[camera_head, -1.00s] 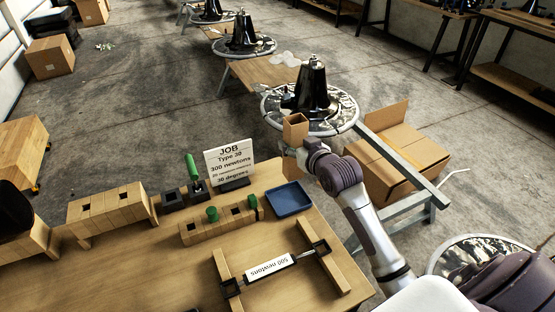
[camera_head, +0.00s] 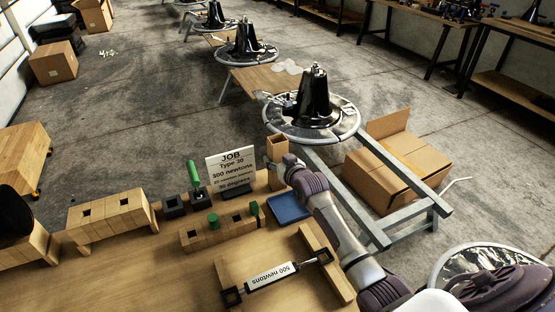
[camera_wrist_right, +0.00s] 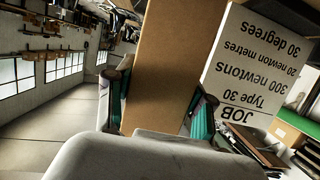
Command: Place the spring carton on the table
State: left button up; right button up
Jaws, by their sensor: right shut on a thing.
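The spring carton (camera_head: 277,149) is a tall brown box with an open top, held upright at the far right corner of the wooden table (camera_head: 150,270). My right gripper (camera_head: 282,168) is shut on it. In the right wrist view the carton (camera_wrist_right: 172,55) stands between the two fingers of the gripper (camera_wrist_right: 158,100). I cannot tell whether its base touches the table; the gripper and arm hide part of it. My left gripper is not in view.
The job sign (camera_head: 230,168) stands just left of the carton. A blue tray (camera_head: 289,208) lies in front of it. Wooden blocks (camera_head: 110,212) and a spring gauge (camera_head: 272,275) occupy the table. A metal-framed stand with a black cone (camera_head: 315,98) is behind.

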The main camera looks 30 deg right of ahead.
jog(key=o, duration=0.7)
jog(key=shift+f, duration=0.15)
jog(key=o, duration=0.5)
jog(key=shift+c, duration=0.2)
jog(key=shift+r, duration=0.2)
jog(key=v, duration=1.2)
jog(key=shift+p, duration=0.4)
